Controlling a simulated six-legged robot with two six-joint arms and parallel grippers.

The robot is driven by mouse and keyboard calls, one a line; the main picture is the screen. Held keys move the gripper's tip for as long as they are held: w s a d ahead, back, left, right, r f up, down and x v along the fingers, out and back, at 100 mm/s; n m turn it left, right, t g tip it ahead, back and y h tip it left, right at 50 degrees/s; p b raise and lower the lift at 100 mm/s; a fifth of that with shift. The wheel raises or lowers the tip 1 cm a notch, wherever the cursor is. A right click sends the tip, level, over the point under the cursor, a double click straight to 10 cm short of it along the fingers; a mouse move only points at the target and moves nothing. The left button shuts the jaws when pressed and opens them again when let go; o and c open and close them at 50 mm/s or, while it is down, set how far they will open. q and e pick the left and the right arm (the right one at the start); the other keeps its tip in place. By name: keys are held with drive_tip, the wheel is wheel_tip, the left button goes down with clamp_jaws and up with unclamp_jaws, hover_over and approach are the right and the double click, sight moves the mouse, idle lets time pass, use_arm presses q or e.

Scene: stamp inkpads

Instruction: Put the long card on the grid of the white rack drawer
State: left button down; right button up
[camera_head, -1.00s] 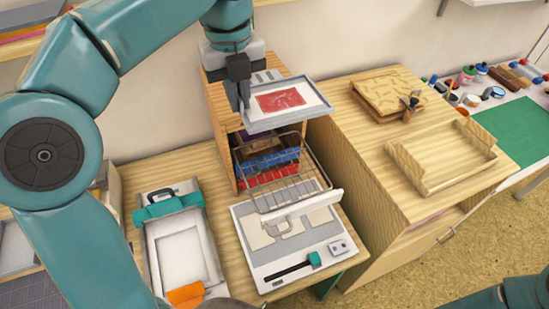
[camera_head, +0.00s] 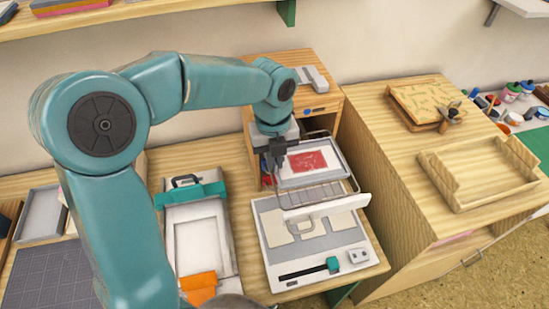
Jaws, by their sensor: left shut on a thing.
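The long card (camera_head: 325,159) is white with a red printed panel. It lies on a grey-rimmed tray (camera_head: 346,172). My left gripper (camera_head: 271,170) is shut on the tray's left edge; its fingertips are hard to make out. The tray is held roughly level, above or within the wire rack drawer (camera_head: 333,190). I cannot tell whether tray and grid touch. The drawer is pulled out of the wooden cabinet and has a white front (camera_head: 345,204). The tray hides most of the grid. My right gripper is out of view.
A white board with a teal slider (camera_head: 333,264) lies below the drawer. Left of it is a white frame (camera_head: 199,248) with a teal clamp and orange piece. A wooden cabinet with an empty wooden tray (camera_head: 462,203) stands right. A shelf hangs above.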

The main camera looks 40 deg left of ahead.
use_arm(q)
drive_tip(key=c, duration=1.2)
unclamp_jaws()
drive_tip(key=shift+f, duration=0.1)
wheel_tip(320, 180, up, 12)
drive_tip(key=shift+p, duration=0.45)
drive_tip(key=shift+s+a, duration=0.1)
